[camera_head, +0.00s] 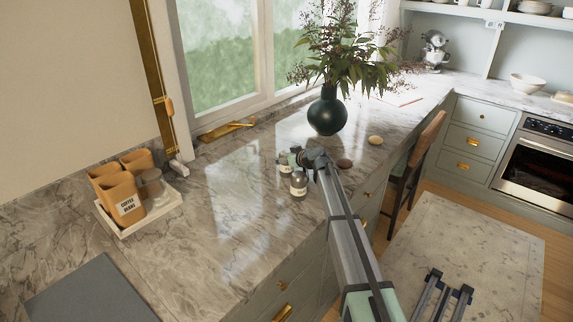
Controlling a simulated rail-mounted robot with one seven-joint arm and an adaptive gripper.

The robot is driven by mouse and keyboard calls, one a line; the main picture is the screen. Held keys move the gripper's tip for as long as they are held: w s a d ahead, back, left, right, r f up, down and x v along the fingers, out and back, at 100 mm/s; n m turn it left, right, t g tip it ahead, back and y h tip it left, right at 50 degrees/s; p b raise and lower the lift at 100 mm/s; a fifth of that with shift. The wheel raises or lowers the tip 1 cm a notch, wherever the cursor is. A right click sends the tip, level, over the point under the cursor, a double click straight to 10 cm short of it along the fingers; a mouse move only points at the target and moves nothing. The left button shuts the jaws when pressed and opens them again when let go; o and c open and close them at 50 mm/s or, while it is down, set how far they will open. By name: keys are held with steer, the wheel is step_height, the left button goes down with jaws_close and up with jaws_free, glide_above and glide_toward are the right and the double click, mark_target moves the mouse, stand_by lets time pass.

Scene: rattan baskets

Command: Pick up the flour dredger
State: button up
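A small jar-like shaker with a metallic top (298,183) stands upright on the marble counter; it may be the flour dredger, but I cannot tell for sure. A second small, pale greenish container (284,163) stands just behind it, partly hidden. My arm reaches in from the bottom right, and my gripper (299,157) is at its far end, just above and beside these two containers. The fingers are too small and dark to tell whether they are open, or whether they touch anything.
A dark green vase (328,112) with a wide plant stands behind my gripper. A brown round item (344,164) and a cream one (375,140) lie to the right. A white tray (152,222) with canisters is at left. The counter between is clear. A wooden chair (417,160) stands right.

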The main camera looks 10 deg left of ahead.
steer(key=c, duration=0.8)
steer(key=shift+o, duration=0.2)
steer(key=shift+r, duration=0.1)
